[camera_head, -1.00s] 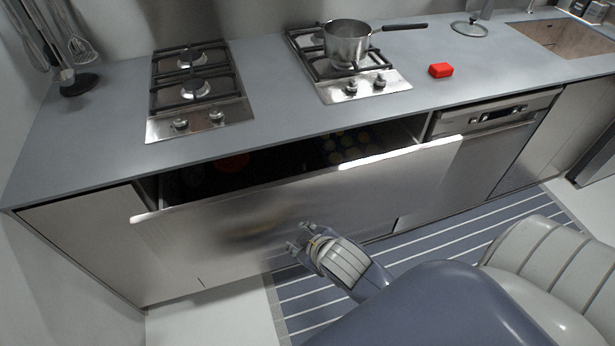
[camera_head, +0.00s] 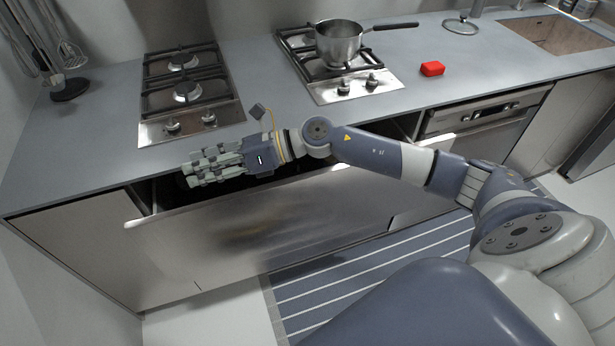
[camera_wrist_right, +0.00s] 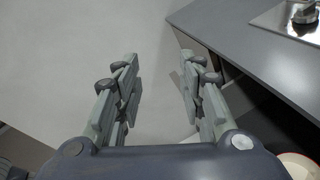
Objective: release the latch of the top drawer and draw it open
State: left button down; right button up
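The top drawer (camera_head: 290,221) under the counter stands pulled out, with a dark gap between its front and the counter edge. No separate latch can be made out. My right gripper (camera_head: 188,170) is over the left part of the open drawer, close to the counter edge, with its fingers pointing left. In the right wrist view its two fingers (camera_wrist_right: 157,80) are spread apart with nothing between them. My right forearm and hand hide much of the drawer's inside. My left gripper is not in view.
Two gas hobs (camera_head: 189,92) are set in the grey counter (camera_head: 95,140); a steel pot (camera_head: 338,42) stands on the right one. A red block (camera_head: 432,68) lies to its right. A dishwasher (camera_head: 465,135) is right of the drawer. A striped runner (camera_head: 320,285) covers the floor.

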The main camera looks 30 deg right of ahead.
aim_at(309, 175)
jog(key=d+f+n+g+h, duration=0.1)
jog(key=d+n+h, duration=0.1)
jog(key=d, duration=0.2)
jog(key=d+f+n+g+h, duration=0.1)
jog(key=d+f, duration=0.1)
jog(key=d, duration=0.2)
jog(key=d+f+n+g+h, duration=0.1)
jog(key=d+f+n+h, duration=0.1)
jog(key=d, duration=0.3)
jog(key=shift+s+f+n+g+h, duration=0.2)
jog(key=shift+s+n+g+h, duration=0.1)
jog(key=shift+s, duration=0.1)
jog(key=s+d+h, duration=0.1)
jog(key=d, duration=0.3)
jog(key=s+d+n+g+h, duration=0.1)
jog(key=d+h, duration=0.1)
jog(key=d, duration=0.3)
jog(key=s+d+f+g+h, duration=0.1)
jog(key=d, duration=0.4)
jog(key=shift+h, duration=0.3)
jog(key=p+x, duration=0.2)
jog(key=x, duration=0.8)
jog(key=shift+w+a+f+p, duration=0.1)
jog(key=shift+a+f+p, duration=0.1)
jog(key=shift+a+p, duration=0.1)
jog(key=shift+n, duration=0.3)
grip_shut()
